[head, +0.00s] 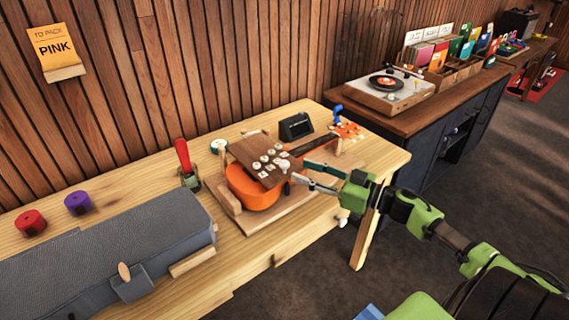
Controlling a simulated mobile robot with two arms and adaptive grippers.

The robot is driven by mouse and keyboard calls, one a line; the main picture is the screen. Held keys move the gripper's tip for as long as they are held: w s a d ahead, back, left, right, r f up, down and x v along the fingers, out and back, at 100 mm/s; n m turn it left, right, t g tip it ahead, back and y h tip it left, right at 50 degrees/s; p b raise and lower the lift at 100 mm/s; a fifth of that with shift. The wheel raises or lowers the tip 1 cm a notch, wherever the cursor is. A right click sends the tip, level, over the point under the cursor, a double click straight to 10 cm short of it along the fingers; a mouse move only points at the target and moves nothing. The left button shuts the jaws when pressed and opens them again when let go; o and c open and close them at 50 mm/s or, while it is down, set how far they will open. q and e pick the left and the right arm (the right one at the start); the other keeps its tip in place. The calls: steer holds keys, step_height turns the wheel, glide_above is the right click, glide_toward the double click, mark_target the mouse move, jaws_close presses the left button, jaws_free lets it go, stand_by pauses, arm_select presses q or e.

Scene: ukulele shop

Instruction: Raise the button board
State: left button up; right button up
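The button board (246,149) is a brown wooden panel with several white buttons. It lies over the orange ukulele body (246,190), which rests in a wooden cradle (285,214) on the workbench. The board looks slightly tilted; whether it touches the ukulele I cannot tell. My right gripper (300,171) reaches in from the right, with its two fingers apart. Its fingertips are close to the board's right edge, by a white knob. I see nothing held between them, and contact with the board is unclear. My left gripper is out of view.
A red-handled clamp (183,156) stands left of the board, and a small black device (296,127) behind it. A long grey case (105,250) fills the bench's front left. A turntable (388,88) sits on the dark cabinet at right.

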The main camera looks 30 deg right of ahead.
mark_target(285, 161)
steer(key=shift+x, duration=3.5)
steer(key=shift+c, duration=0.5)
steer(key=shift+r+p, duration=0.1)
steer(key=shift+p, duration=0.25)
jaws_close()
